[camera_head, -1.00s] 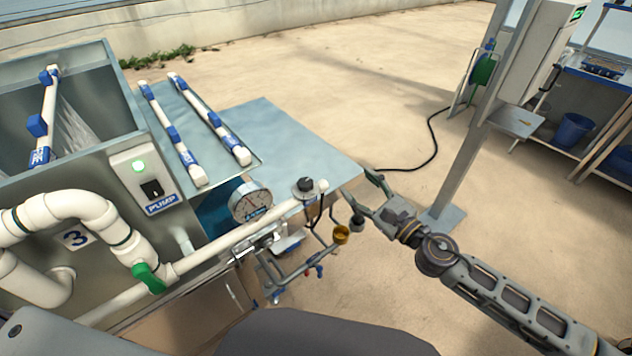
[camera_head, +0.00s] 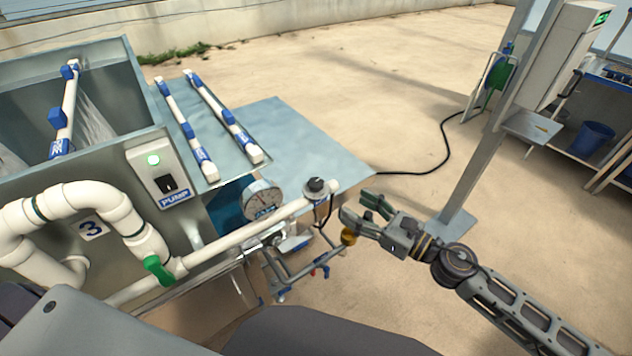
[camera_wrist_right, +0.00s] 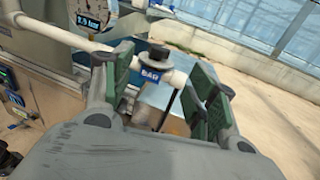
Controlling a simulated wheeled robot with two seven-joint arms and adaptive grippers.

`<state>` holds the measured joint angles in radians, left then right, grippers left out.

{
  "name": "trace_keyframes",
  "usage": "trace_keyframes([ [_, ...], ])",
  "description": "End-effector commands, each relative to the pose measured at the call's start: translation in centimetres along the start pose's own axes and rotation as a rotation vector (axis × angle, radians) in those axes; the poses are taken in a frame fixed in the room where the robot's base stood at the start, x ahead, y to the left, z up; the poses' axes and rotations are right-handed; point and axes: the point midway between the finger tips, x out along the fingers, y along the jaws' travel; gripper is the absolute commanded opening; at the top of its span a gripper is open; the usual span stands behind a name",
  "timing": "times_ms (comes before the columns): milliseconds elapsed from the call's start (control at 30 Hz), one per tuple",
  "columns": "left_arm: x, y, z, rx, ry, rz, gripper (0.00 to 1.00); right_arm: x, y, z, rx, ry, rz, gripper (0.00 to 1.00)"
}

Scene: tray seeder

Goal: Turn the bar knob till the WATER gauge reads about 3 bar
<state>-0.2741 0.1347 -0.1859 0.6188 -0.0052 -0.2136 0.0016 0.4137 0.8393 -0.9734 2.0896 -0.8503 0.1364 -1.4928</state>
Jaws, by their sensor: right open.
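The bar knob (camera_head: 316,186), a dark round knob on the end of a white pipe, stands at the middle of the head view. In the right wrist view the knob (camera_wrist_right: 157,60), with a blue BAR label below it, shows between the fingers. The round white WATER gauge (camera_head: 262,198) is left of the knob; its needle is too small to read. In the wrist view the gauge (camera_wrist_right: 90,15) is cut off at the top, and its small display is unclear. My right gripper (camera_head: 357,206) is open and empty, right of the knob and apart from it. My left gripper is not in view.
The white pipe (camera_head: 235,238) runs left to a green valve handle (camera_head: 158,269). The PUMP box (camera_head: 160,172) has a lit green lamp. A grey post (camera_head: 487,130) stands to the right.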

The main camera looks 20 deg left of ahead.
Motion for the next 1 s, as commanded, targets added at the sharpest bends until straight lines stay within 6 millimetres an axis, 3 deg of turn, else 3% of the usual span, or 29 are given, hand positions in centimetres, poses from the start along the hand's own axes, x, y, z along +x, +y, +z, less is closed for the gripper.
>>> trace_keyframes([
  [533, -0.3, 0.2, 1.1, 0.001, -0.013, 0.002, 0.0, 0.6, -0.1, 0.1, 0.001, -0.001, -0.002, 0.58],
  [1000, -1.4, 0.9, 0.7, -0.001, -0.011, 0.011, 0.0, 4.4, -0.1, 0.2, 0.0, -0.002, -0.002, 0.58],
])
